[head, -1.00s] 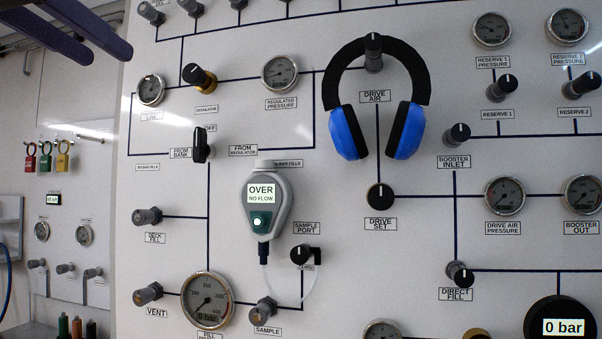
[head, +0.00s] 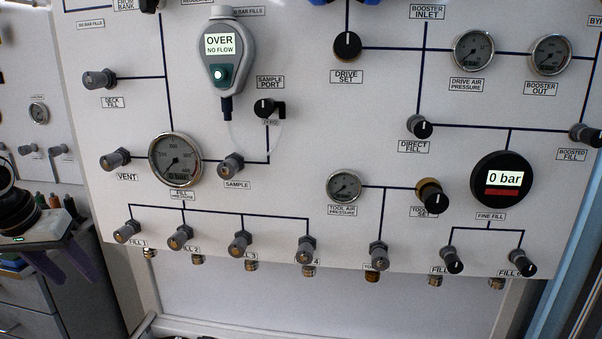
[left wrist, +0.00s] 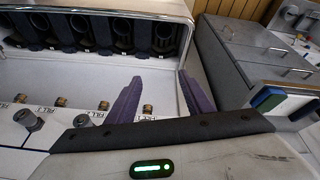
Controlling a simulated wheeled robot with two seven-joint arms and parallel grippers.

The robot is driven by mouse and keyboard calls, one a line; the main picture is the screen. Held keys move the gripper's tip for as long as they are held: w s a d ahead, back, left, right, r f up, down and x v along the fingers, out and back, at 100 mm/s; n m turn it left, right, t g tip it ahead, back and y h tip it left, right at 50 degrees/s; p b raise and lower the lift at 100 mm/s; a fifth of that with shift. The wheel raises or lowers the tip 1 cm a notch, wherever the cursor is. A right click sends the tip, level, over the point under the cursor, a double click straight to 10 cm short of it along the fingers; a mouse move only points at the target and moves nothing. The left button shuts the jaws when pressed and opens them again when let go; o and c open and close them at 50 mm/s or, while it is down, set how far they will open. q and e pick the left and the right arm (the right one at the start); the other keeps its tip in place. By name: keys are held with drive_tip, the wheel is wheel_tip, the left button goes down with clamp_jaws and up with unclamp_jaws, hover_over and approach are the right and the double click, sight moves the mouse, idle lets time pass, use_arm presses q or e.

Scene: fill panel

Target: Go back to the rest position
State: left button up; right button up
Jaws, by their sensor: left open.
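My left gripper (head: 68,268) is at the left edge of the head view, pointing downward, left of the fill panel (head: 300,110). Its purple fingers also show in the left wrist view (left wrist: 161,80), spread apart with nothing between them. They appear clear of the panel, with its lower fittings behind them in the left wrist view. My right gripper is in neither view now.
The panel carries knobs, gauges, a grey analyser (head: 225,60) reading OVER, NO FLOW, and a black digital gauge (head: 503,180) at 0 bar. A grey drawer cabinet (head: 25,300) stands at the lower left.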

use_arm(q)
drive_tip(key=s+a+f+n+g, duration=0.1)
drive_tip(key=s+a+f+g, duration=0.2)
drive_tip(key=s+f, duration=0.75)
drive_tip(key=s+a+f+g, duration=0.4)
drive_tip(key=s+f, duration=0.5)
drive_tip(key=f, duration=0.3)
drive_tip(key=w+a+r+t+y, duration=0.2)
drive_tip(key=w+a+t+y, duration=0.3)
drive_tip(key=w, duration=0.6)
drive_tip(key=w+a+r+m+t+y, duration=0.25)
drive_tip(key=w+r+m+t, duration=0.55)
drive_tip(key=w+r+t, duration=0.7)
drive_tip(key=s+d+f+g+h, duration=0.3)
drive_tip(key=s+d+f, duration=0.3)
drive_tip(key=d+f, duration=0.55)
drive_tip(key=s+d+f+g+h, duration=0.3)
drive_tip(key=s+d+f+h, duration=0.15)
drive_tip(key=d+f, duration=0.75)
drive_tip(key=s+d+f+n+g+h, duration=0.1)
drive_tip(key=s+d+f, duration=0.3)
drive_tip(key=s+d, duration=0.6)
drive_tip(key=s+d+f+n+g+h, duration=0.1)
drive_tip(key=s+d+f, duration=0.4)
drive_tip(key=s+d, duration=0.5)
drive_tip(key=shift+s+d+f+n+g, duration=0.2)
drive_tip(key=shift+s+n+g, duration=0.1)
drive_tip(key=shift+s+n, duration=0.25)
